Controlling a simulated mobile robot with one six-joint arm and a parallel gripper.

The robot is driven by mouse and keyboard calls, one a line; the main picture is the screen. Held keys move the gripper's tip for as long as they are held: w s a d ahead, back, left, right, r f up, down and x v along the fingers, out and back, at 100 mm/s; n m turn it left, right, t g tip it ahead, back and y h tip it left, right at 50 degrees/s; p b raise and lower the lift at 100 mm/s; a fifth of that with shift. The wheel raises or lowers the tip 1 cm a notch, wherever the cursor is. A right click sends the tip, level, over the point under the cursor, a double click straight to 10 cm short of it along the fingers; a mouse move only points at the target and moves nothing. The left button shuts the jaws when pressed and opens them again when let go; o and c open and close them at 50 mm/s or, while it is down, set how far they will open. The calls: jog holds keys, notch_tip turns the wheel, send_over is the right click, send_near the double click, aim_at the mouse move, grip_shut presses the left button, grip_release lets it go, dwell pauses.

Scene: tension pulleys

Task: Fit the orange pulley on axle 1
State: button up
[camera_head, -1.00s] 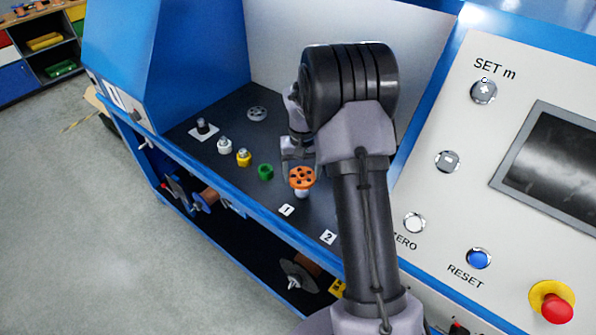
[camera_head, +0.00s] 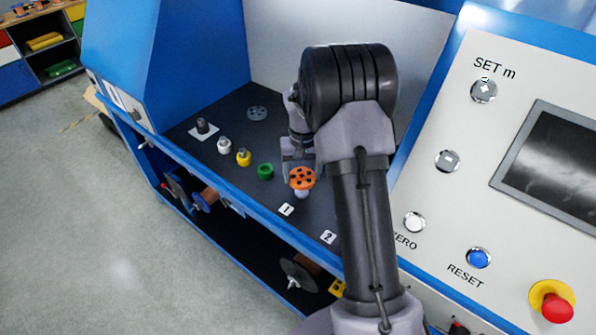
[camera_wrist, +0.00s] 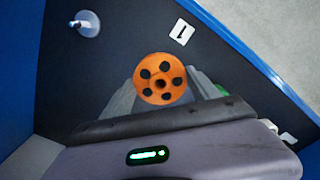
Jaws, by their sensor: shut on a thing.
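The orange pulley (camera_head: 302,177), a disc with several dark holes, is held above the dark bench deck near the label 1 (camera_head: 286,209). A pale round part, probably axle 1 (camera_head: 302,194), shows just below it; I cannot tell whether they touch. In the wrist view the orange pulley (camera_wrist: 160,72) sits between the two grey fingers of my gripper (camera_wrist: 162,92), which is shut on it. The pulley hides whatever is straight below. A pale axle with a round base (camera_wrist: 86,23) stands apart at the upper left, and the label 1 (camera_wrist: 181,32) is beside the pulley.
A green piece (camera_head: 265,171), a yellow piece (camera_head: 243,157), a white piece (camera_head: 224,146) and a dark post on a white plate (camera_head: 203,130) stand in a row to the left. A grey disc (camera_head: 257,113) lies behind. The blue front edge (camera_wrist: 245,55) runs close by.

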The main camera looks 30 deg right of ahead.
jog(key=shift+f, duration=0.15)
jog(key=shift+f+b, duration=0.95)
jog(key=shift+f, duration=0.4)
jog(key=shift+f, duration=0.1)
dwell(0.4)
jog(key=shift+f+b, duration=0.65)
jog(key=shift+f, duration=0.25)
jog(key=shift+r, duration=0.1)
jog(key=o, duration=1.6)
